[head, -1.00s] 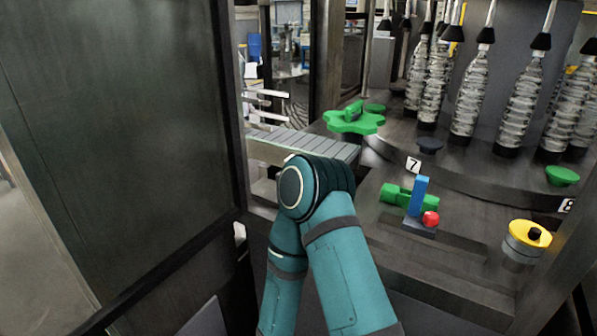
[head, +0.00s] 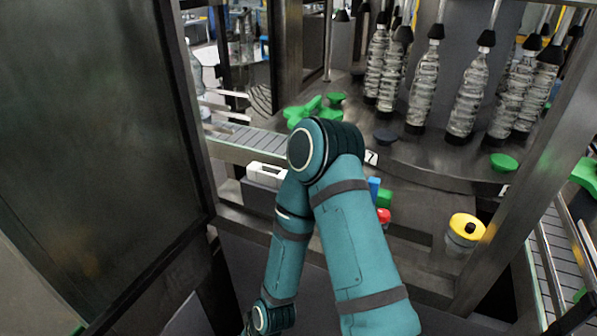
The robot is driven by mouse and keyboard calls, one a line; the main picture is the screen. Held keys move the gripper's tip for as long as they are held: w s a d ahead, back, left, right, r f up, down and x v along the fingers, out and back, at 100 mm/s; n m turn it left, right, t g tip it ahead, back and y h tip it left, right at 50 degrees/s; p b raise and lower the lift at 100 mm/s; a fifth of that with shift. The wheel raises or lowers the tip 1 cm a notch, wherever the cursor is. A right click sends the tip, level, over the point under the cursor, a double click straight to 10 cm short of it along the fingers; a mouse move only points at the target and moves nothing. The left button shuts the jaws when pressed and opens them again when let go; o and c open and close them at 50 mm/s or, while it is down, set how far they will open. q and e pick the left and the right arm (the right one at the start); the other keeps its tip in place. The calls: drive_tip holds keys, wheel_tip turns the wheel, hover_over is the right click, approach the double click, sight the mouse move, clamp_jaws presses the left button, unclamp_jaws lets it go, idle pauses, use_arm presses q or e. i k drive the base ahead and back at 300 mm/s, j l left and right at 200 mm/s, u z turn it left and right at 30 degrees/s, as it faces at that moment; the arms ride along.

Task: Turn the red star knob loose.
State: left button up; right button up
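Neither of my grippers shows.
A yellow-topped button housing (head: 465,230) stands right of the knob. Several clear bottles (head: 467,100) hang at the back. A green star-shaped wheel (head: 310,111) stands beyond my elbow. A dark door panel (head: 80,120) fills the left, and a frame post (head: 530,150) slants at right.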

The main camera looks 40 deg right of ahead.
sight(383, 215)
drive_tip(key=j+z, duration=0.1)
drive_tip(key=z, duration=0.9)
